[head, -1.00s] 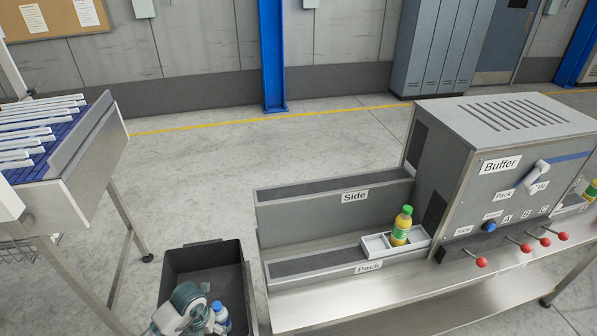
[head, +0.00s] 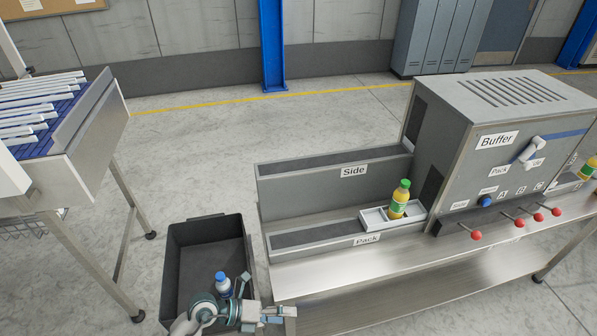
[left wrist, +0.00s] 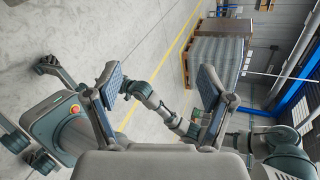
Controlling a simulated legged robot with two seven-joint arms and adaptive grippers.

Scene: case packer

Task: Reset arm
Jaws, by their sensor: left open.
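My left gripper (head: 278,314) is at the bottom of the head view, at the right front of the black bin (head: 177,262) and close to the front edge of the steel bench. In the left wrist view its two fingers (left wrist: 160,88) stand wide apart with nothing between them. A blue-capped bottle (head: 222,285) is in the bin, partly hidden by my left arm. My right gripper does not show.
The buffer machine (head: 450,160) with several red-knobbed levers stands on the bench (head: 400,270) at right. A conveyor (head: 85,150) with white bars is at left. Open floor lies behind the bin. The wrist view shows wrapped pallet goods (left wrist: 215,60) far off.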

